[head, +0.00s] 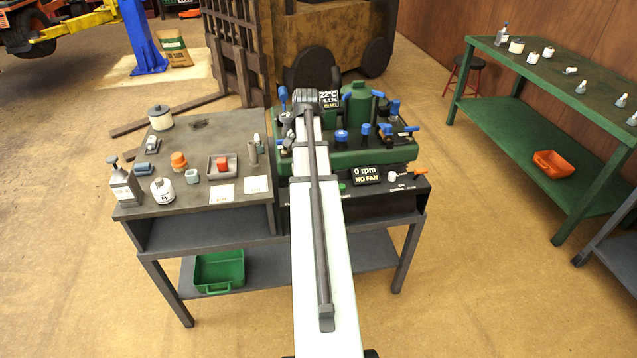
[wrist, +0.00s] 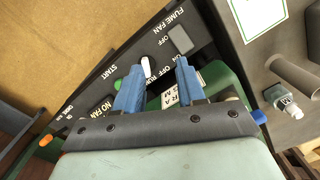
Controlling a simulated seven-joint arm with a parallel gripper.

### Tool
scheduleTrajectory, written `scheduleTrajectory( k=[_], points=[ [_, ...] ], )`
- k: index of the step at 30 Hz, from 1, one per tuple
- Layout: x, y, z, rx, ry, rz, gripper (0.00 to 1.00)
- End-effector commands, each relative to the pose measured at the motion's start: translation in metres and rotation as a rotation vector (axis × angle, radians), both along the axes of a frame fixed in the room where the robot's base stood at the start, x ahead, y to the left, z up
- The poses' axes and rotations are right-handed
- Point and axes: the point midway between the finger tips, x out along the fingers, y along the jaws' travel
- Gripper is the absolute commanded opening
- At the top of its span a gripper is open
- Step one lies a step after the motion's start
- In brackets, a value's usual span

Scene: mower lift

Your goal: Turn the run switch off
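The run switch is a small white lever (wrist: 146,67) on a black control panel (wrist: 118,62), beside the labels OFF and RUN in the wrist view. I cannot tell which label it leans toward. My gripper (wrist: 158,73) is open, its two blue fingers apart with nothing held between them. The white lever is just beyond the left fingertip. I cannot tell whether they touch. In the head view my arm covers the left part of the panel and the gripper's fingers. A display (head: 367,174) there reads 0 rpm and NO FAN.
A grey fume fan switch (wrist: 180,40) lies close to the right finger. In the head view a green start button (head: 342,186), a white knob (head: 392,177) and blue-handled valves (head: 366,129) surround my arm. A bench (head: 140,206) with bottles and trays stands left.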

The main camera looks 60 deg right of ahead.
Motion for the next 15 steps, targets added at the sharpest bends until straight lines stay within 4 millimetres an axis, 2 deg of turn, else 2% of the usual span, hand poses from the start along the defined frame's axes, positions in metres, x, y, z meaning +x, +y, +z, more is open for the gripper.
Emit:
scheduleTrajectory(
  k=[1, 3, 7, 11, 15],
  points=[
    [-0.004, -0.019, 0.012, -0.023, 0.001, -0.014, 0.39],
    [-0.011, -0.035, 0.022, -0.048, 0.008, -0.027, 0.39],
    [-0.018, -0.048, 0.031, -0.07, 0.014, -0.038, 0.39],
    [-0.02, -0.049, 0.026, -0.074, 0.016, -0.04, 0.39],
    [-0.02, -0.048, 0.009, -0.072, 0.017, -0.04, 0.39]
  ],
)
